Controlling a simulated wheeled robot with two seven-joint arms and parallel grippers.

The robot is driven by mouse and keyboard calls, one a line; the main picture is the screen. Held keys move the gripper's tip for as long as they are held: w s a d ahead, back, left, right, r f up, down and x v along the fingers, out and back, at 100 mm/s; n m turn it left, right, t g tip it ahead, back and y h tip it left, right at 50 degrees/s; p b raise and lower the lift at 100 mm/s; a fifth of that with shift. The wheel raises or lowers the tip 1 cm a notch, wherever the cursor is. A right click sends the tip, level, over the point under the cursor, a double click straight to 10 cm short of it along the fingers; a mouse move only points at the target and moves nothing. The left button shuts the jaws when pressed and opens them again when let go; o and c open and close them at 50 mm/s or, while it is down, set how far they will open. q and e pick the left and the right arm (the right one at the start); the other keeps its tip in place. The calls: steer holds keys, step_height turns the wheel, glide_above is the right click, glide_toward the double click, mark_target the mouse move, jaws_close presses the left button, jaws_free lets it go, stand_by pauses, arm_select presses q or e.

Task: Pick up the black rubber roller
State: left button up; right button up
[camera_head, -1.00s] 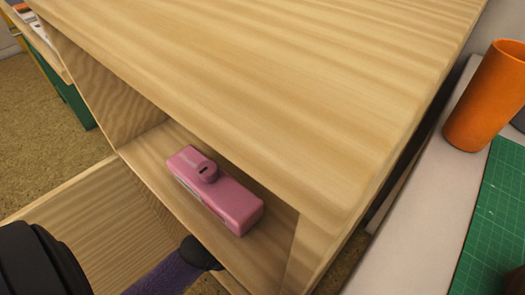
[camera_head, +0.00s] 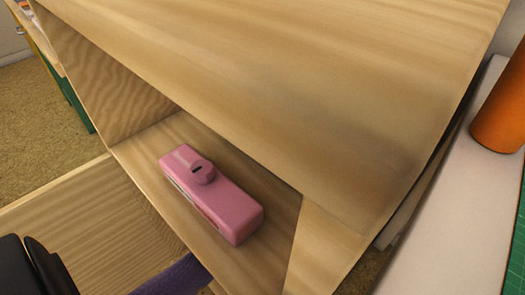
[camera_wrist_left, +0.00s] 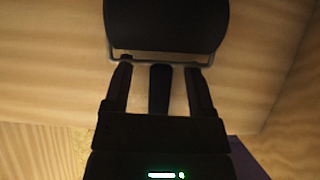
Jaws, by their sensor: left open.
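In the left wrist view, the black rubber roller (camera_wrist_left: 165,25) lies on a pale wooden surface, its wide black drum at the top and a thin metal frame around it. A dark narrow bar (camera_wrist_left: 159,90), which looks like its handle, points towards my palm. My left gripper (camera_wrist_left: 158,68) is open, with one finger on each side of this bar and a gap on both sides. The roller cannot be made out in the head view, where only a black part of my left arm shows at the lower left. My right gripper is not in view.
A pink device (camera_head: 212,195) sits on the wooden shelf (camera_head: 270,255) under a wooden top (camera_head: 300,80). An open wooden compartment (camera_head: 95,215) lies at left. A purple strip (camera_head: 175,276) is at the bottom. An orange cup (camera_head: 502,105) stands on the right.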

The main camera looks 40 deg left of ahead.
arm_select(q)
jaws_close()
steer(key=shift+r, duration=0.1)
stand_by(0.4)
